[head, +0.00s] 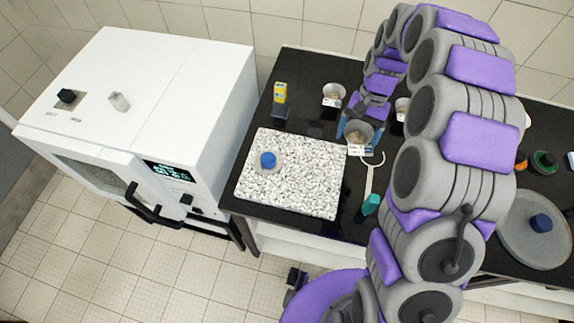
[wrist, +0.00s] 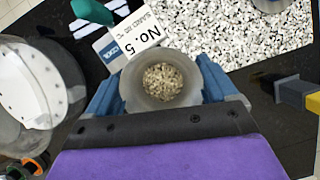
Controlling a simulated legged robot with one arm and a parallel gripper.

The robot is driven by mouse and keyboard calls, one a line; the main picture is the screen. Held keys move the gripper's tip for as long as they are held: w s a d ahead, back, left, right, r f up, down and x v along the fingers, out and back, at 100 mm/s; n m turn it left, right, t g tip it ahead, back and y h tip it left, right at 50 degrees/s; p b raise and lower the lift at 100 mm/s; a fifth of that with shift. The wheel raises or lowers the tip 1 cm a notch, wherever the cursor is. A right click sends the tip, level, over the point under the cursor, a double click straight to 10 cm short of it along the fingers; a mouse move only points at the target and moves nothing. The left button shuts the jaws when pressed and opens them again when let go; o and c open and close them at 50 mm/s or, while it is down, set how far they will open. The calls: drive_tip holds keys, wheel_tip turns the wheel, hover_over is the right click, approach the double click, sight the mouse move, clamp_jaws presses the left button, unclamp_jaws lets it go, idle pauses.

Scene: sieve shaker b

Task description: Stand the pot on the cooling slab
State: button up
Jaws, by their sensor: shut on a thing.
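My gripper (head: 357,130) is shut on a small grey pot (head: 360,134) with pale grit inside. In the wrist view the pot (wrist: 187,68) sits between the blue fingers, seen from above, with a white label reading "No. 5". The cooling slab (head: 310,190) is a white, black-speckled square on the dark bench. The held pot is just beyond its upper right corner; its height above the bench is hard to tell. In the wrist view the slab (wrist: 235,35) lies beyond the pot. A round grey piece with a blue knob (head: 268,160) stands on the slab's left part.
Two similar pots (head: 333,92) (head: 402,106) stand behind. A yellow-and-grey item (head: 280,98) is behind the slab. A hooked tool with a teal handle (head: 371,204) lies along its right side. A white oven (head: 150,110) stands left. The slab's middle and right are clear.

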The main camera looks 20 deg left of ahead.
drive_tip(key=s+a+f+m, duration=0.1)
drive_tip(key=s+a, duration=0.3)
drive_tip(key=a, duration=0.2)
drive_tip(key=m+b, duration=0.1)
drive_tip(key=b, duration=0.1)
hover_over(309, 178)
drive_tip(key=w, duration=0.2)
drive_tip(key=shift+y, duration=0.4)
drive_tip(key=f, duration=0.7)
drive_tip(key=shift+s+d+f, duration=0.1)
drive_tip(key=shift+s+f, duration=0.1)
drive_tip(key=shift+s, duration=0.05)
drive_tip(key=d+f, duration=0.2)
drive_tip(key=shift+f, duration=0.3)
drive_tip(key=shift+d, duration=0.2)
drive_tip(key=shift+a, duration=0.25)
drive_tip(key=o, duration=1.3)
drive_tip(key=shift+a+f, duration=0.15)
drive_tip(key=shift+a, duration=0.2)
drive_tip(key=shift+o, duration=1.4)
drive_tip(key=shift+a, duration=0.45)
drive_tip(key=shift+d, duration=0.6)
drive_tip(key=p+v, duration=0.1)
drive_tip(key=v, duration=1.1)
drive_tip(key=shift+p, duration=0.4)
